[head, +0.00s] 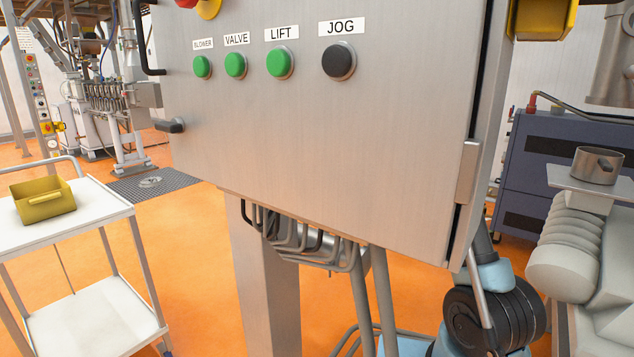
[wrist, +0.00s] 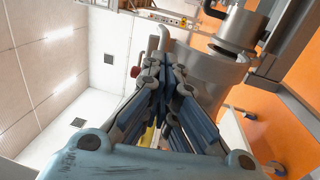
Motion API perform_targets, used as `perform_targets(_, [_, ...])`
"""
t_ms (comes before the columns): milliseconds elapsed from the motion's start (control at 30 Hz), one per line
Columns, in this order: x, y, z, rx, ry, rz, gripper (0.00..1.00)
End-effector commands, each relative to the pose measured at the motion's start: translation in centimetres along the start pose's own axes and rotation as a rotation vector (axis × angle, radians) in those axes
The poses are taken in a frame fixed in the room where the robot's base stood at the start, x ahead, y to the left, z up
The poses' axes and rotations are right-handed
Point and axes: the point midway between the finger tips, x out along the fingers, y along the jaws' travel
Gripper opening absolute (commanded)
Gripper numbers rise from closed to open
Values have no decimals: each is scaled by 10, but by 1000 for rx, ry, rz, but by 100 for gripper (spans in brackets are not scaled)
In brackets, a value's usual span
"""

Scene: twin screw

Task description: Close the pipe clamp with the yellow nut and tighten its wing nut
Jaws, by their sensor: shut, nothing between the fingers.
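I cannot pick out the pipe clamp, its yellow nut or its wing nut in either view. In the wrist view my gripper (wrist: 166,78) has its fingers drawn together with nothing held between them. A small yellow patch (wrist: 149,136) shows behind the fingers; I cannot tell what it belongs to. Steel machine parts (wrist: 205,68) lie beyond the fingertips, partly hidden by them. A round steel vessel (wrist: 240,28) is at the upper right. The gripper is not visible in the head view.
In the head view a steel control cabinet (head: 330,130) fills the middle and blocks much behind it. A cart (head: 75,232) with a yellow bin (head: 43,199) stands left. A steel pot (head: 597,166) sits on a platform at right, near a dark blue-grey unit (head: 545,185).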

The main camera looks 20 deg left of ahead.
Motion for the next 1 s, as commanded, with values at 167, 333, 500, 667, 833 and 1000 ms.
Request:
perform_targets(167, [9,0,-2,0,0,0,0])
perform_targets(333, [11,0,-3,-1,0,0,0])
perform_targets(500, [5,1,3,-2,-6,0,0])
perform_targets(667, [10,2,0,-1,-3,-7,0])
perform_targets(833, [10,6,6,-2,-11,-38,0])
perform_targets(1000, [10,8,11,-2,-16,-56,0])
